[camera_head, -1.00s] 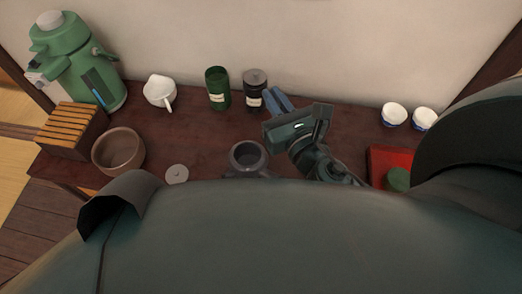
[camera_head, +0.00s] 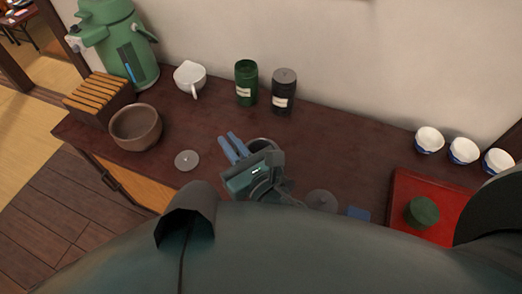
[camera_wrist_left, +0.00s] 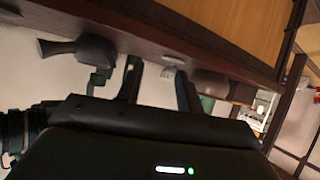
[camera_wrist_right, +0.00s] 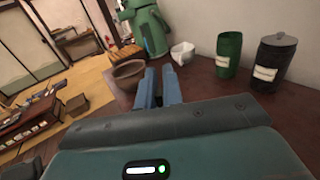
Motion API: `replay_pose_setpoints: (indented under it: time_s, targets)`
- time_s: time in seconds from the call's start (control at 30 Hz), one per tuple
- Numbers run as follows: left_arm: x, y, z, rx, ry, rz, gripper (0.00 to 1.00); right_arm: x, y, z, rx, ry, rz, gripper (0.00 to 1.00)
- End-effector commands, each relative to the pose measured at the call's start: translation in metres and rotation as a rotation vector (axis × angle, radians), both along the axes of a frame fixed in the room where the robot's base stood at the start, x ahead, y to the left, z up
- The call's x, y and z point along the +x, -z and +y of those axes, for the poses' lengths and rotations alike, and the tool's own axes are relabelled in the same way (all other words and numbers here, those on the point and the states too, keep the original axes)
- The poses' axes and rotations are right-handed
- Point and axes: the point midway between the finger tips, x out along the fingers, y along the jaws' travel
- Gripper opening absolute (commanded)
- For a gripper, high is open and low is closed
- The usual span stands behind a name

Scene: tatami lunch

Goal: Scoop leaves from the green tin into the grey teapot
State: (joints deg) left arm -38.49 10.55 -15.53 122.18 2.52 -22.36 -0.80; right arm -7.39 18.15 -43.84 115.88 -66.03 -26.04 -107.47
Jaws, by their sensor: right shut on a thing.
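The green tin (camera_head: 246,84) stands uncovered at the back of the table, with a pale label; it also shows in the right wrist view (camera_wrist_right: 228,52).
A dark lidded tin (camera_head: 284,96) stands beside the green one. A white cup (camera_head: 189,76), brown bowl (camera_head: 135,130) and grey lid (camera_head: 187,160) lie left. A red tray (camera_head: 404,195) with a green lid (camera_head: 422,212) and several white cups (camera_head: 429,139) are right.

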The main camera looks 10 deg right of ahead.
Motion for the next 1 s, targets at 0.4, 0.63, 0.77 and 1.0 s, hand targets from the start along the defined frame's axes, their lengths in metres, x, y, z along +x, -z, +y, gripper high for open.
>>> replay_pose_setpoints:
  time_s: [0.4,0.63,0.77,1.0]
  targets:
    - [-0.001,-0.004,0.002,0.012,0.002,0.001,0.36,0.005,-0.003,-0.006,0.029,0.003,0.026,0.00]
    - [-0.002,-0.007,0.005,0.028,0.000,0.014,0.36,0.017,-0.005,-0.021,0.105,0.003,0.092,0.00]
    - [-0.003,-0.006,0.009,0.033,-0.009,0.026,0.36,0.025,-0.005,-0.030,0.154,0.003,0.135,0.00]
    - [-0.003,-0.009,0.011,0.034,-0.027,0.042,0.36,0.040,-0.004,-0.046,0.247,0.003,0.215,0.00]
